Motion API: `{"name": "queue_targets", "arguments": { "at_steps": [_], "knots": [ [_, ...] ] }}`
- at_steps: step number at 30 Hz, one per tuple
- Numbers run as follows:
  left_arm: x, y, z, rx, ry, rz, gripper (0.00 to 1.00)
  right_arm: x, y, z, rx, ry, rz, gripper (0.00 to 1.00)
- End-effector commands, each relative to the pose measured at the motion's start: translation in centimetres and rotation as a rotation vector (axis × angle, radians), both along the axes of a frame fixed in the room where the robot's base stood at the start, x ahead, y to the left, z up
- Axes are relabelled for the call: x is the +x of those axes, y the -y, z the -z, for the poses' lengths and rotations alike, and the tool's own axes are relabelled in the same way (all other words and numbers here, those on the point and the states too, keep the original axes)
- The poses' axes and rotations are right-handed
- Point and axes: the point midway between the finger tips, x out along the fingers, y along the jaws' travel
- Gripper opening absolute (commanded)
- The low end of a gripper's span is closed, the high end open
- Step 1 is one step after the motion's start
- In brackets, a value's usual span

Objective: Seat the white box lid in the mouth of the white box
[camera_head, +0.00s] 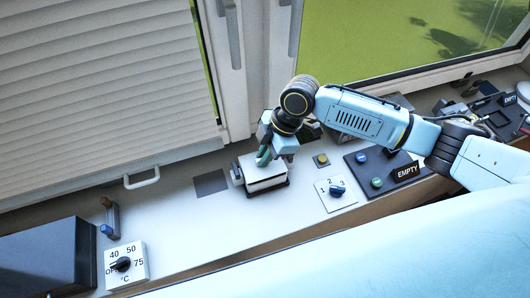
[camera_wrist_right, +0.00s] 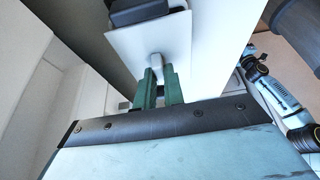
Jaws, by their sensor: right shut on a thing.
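The white box (camera_head: 267,185) stands on the white sill at the middle of the head view, with a dark edge low on it. My right gripper (camera_head: 264,155) is directly above it, pointing down. In the right wrist view my right gripper's green fingers (camera_wrist_right: 160,82) are shut on the small grey handle (camera_wrist_right: 157,62) of the white box lid (camera_wrist_right: 125,48), a flat white plate. In the head view the lid is at the top of the box, partly behind the fingers. I cannot tell whether it sits in the mouth or just over it. My left gripper is not in view.
A dark grey square (camera_head: 210,183) lies left of the box. A panel with buttons (camera_head: 378,170) is farther right. A temperature dial (camera_head: 125,264) is at the lower left.

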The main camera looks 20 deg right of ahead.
Motion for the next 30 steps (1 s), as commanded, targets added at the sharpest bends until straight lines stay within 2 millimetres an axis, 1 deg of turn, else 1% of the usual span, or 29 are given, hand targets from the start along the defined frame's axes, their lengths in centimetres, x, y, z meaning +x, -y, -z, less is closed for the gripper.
{"name": "queue_targets", "arguments": {
  "at_steps": [16,17,22,30],
  "knots": [
    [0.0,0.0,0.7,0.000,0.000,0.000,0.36,0.0,0.0,1.5,0.001,-0.001,0.000,0.00],
    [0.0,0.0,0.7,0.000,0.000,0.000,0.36,0.0,0.0,1.4,0.001,0.000,0.000,0.13],
    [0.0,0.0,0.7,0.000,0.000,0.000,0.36,0.0,0.0,1.4,0.000,0.000,0.000,0.35],
    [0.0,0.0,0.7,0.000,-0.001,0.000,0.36,0.0,0.0,1.3,0.000,0.000,0.000,0.36]
  ]
}}
